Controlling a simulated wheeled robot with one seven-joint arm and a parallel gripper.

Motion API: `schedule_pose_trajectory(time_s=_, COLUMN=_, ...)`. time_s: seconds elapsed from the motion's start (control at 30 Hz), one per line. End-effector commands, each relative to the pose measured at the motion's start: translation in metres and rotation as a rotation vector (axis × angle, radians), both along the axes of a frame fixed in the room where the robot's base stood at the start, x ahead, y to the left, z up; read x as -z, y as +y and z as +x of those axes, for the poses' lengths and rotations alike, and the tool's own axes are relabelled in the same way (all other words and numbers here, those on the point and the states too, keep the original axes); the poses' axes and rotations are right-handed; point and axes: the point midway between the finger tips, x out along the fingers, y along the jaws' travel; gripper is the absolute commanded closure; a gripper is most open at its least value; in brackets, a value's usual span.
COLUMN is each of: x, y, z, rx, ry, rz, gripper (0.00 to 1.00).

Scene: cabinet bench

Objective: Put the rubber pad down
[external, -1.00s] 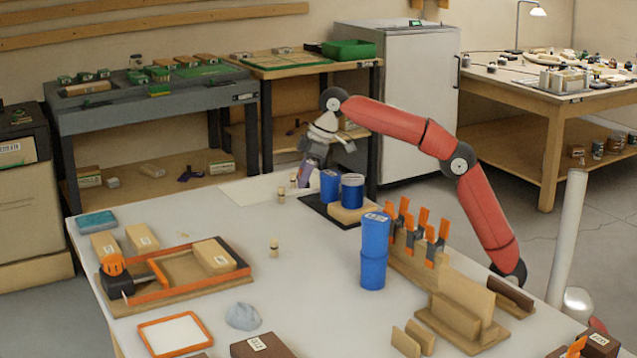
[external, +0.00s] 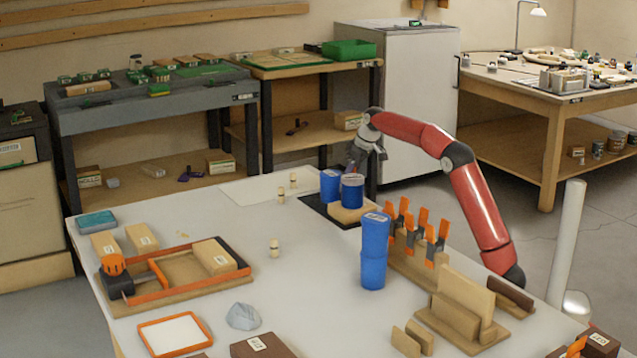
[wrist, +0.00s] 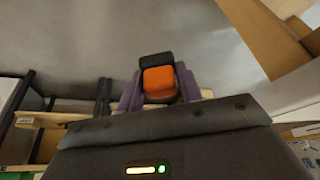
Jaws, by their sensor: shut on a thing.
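My gripper (external: 353,165) is behind the two blue cans at the far edge of the bench, as the external view shows it. In the wrist view its purple fingers (wrist: 159,92) are shut on an orange and black piece, which I take to be the rubber pad (wrist: 159,78). The piece shows at the fingertips, with its black part at the far end. In the external view it is too small to make out, and I cannot tell how high it is above any surface.
Two blue cans (external: 352,187) stand near a black mat (external: 314,208) and a wooden block. A taller blue stack (external: 374,250) and a rack of orange clamps (external: 408,228) stand nearer. The white bench (external: 215,225) has clear room left of centre.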

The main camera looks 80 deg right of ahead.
Motion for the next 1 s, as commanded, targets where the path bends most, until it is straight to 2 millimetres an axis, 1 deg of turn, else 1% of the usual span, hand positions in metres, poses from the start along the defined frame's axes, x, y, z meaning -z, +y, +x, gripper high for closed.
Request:
schedule_pose_trajectory(time_s=0.03, x=0.013, y=-0.001, z=-0.002, rx=-0.011, ry=0.002, rz=0.004, gripper=0.87)
schedule_pose_trajectory(time_s=0.17, x=0.046, y=0.009, z=0.0, rx=-0.056, ry=0.002, rz=0.005, gripper=0.87)
schedule_pose_trajectory(time_s=0.27, x=0.074, y=0.025, z=0.003, rx=-0.097, ry=0.003, rz=0.005, gripper=0.87)
schedule_pose_trajectory(time_s=0.37, x=0.107, y=0.052, z=0.007, rx=-0.145, ry=0.005, rz=0.005, gripper=0.87)
schedule_pose_trajectory(time_s=0.47, x=0.145, y=0.089, z=0.008, rx=-0.191, ry=0.006, rz=0.006, gripper=0.87)
schedule_pose_trajectory(time_s=0.5, x=0.16, y=0.106, z=0.007, rx=-0.209, ry=0.007, rz=0.005, gripper=0.87)
schedule_pose_trajectory(time_s=0.53, x=0.172, y=0.12, z=0.005, rx=-0.22, ry=0.007, rz=0.006, gripper=0.87)
schedule_pose_trajectory(time_s=0.57, x=0.183, y=0.134, z=0.003, rx=-0.229, ry=0.006, rz=0.006, gripper=0.87)
schedule_pose_trajectory(time_s=0.6, x=0.197, y=0.153, z=-0.001, rx=-0.242, ry=0.006, rz=0.004, gripper=0.87)
schedule_pose_trajectory(time_s=0.67, x=0.214, y=0.182, z=-0.007, rx=-0.254, ry=0.005, rz=0.004, gripper=0.87)
schedule_pose_trajectory(time_s=0.7, x=0.224, y=0.201, z=-0.013, rx=-0.26, ry=0.005, rz=0.003, gripper=0.87)
schedule_pose_trajectory(time_s=0.8, x=0.243, y=0.242, z=-0.028, rx=-0.265, ry=0.004, rz=0.001, gripper=0.87)
schedule_pose_trajectory(time_s=0.83, x=0.246, y=0.251, z=-0.032, rx=-0.264, ry=0.003, rz=0.001, gripper=0.87)
schedule_pose_trajectory(time_s=0.9, x=0.252, y=0.265, z=-0.039, rx=-0.26, ry=0.001, rz=0.0, gripper=0.87)
schedule_pose_trajectory(time_s=1.0, x=0.257, y=0.277, z=-0.046, rx=-0.253, ry=-0.001, rz=-0.001, gripper=0.87)
